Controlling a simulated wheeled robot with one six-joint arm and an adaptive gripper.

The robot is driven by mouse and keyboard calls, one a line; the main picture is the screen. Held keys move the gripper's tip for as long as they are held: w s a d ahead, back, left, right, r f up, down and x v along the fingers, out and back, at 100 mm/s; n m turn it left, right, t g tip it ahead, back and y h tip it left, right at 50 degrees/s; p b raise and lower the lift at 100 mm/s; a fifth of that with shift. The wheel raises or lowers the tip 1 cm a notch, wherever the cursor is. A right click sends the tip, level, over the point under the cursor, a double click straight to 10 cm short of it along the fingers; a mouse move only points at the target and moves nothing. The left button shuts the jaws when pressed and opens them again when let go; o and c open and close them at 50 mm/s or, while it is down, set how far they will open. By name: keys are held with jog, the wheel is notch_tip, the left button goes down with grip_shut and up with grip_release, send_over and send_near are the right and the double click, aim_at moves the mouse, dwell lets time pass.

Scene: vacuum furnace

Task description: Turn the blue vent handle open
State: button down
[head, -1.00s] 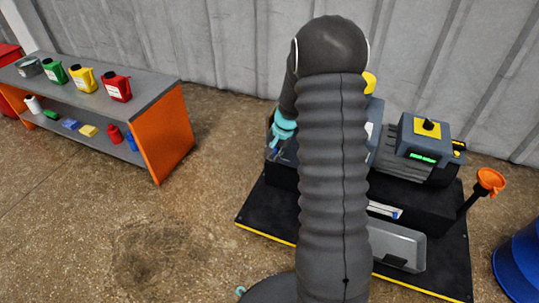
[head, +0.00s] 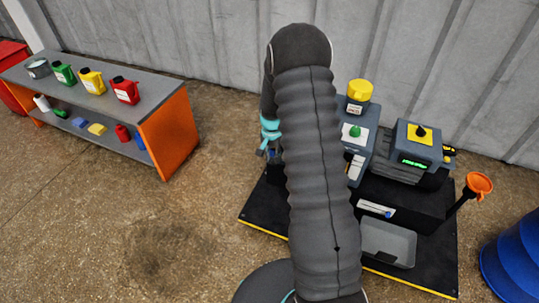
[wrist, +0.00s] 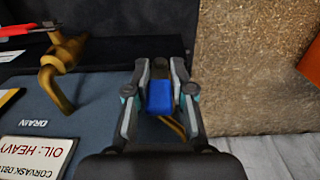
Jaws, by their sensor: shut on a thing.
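The blue vent handle (wrist: 159,98) is a short blue block in the wrist view. It sits between the two fingers of my gripper (wrist: 160,84), which are shut on it. A brass fitting (wrist: 156,58) shows just beyond the fingertips, partly hidden by them. In the head view my gripper (head: 268,148) is at the left side of the pump machine (head: 362,152). The handle cannot be made out clearly there, as my arm covers much of that side.
A brass drain valve (wrist: 66,58) with a red handle (wrist: 20,29) is left of my gripper. Plates read DRAIN and OIL: HEAVY. An orange funnel (head: 480,183) and blue drum (head: 512,262) stand at right. A shelf with bottles (head: 165,135) is at left, with open floor between.

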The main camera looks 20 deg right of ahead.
jog(key=c, duration=1)
grip_release()
notch_tip(320, 180, up, 12)
